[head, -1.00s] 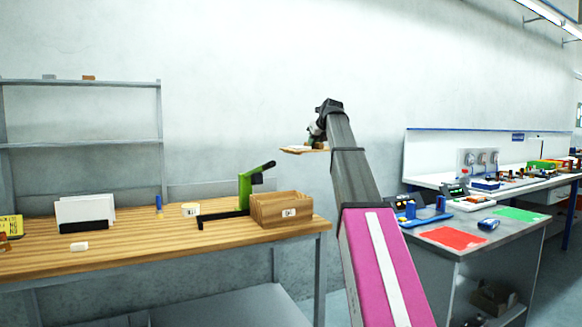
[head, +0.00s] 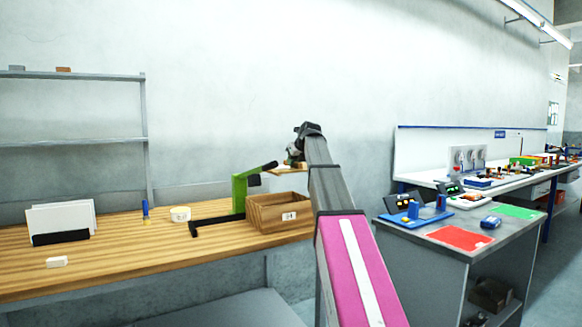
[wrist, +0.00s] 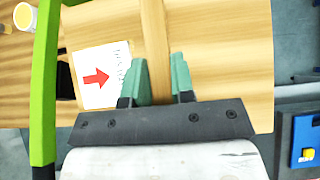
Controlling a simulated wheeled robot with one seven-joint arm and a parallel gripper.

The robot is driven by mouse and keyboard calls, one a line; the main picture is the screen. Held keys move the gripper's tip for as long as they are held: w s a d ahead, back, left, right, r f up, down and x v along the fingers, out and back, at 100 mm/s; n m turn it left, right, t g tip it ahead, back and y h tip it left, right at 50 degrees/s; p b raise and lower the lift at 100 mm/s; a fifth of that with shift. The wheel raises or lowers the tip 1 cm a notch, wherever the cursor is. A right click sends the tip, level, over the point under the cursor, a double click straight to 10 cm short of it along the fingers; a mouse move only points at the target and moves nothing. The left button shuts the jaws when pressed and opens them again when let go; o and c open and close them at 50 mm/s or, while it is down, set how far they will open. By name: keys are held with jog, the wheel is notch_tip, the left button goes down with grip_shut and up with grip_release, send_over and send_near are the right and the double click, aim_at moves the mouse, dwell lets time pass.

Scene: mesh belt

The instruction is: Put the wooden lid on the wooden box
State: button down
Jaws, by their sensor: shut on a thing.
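The wooden box (head: 283,220) stands open-topped at the right end of the wooden workbench, with a small white label on its front. My gripper (wrist: 160,78) is shut on the raised bar of the wooden lid (wrist: 222,55). The lid is a flat pale board with a white red-arrow label. In the head view the lid (head: 285,170) hangs above the box, with a clear gap between them. My arm partly hides the gripper there. The box cannot be made out in the wrist view, where the lid covers the middle.
A green upright tool (head: 239,194) with a black lever and foot stands close left of the box; it also shows beside the lid in the wrist view (wrist: 44,85). A tape roll (head: 180,214) lies farther left. A grey bench (head: 400,232) stands to the right.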

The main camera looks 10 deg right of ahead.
jog(key=shift+f, duration=4.85)
jog(key=s+a+f, duration=0.1)
jog(key=s+a, duration=0.1)
jog(key=a, duration=0.4)
jog(key=shift+a, duration=0.2)
jog(key=shift+f, duration=0.6)
jog(key=c, duration=0.9)
grip_release()
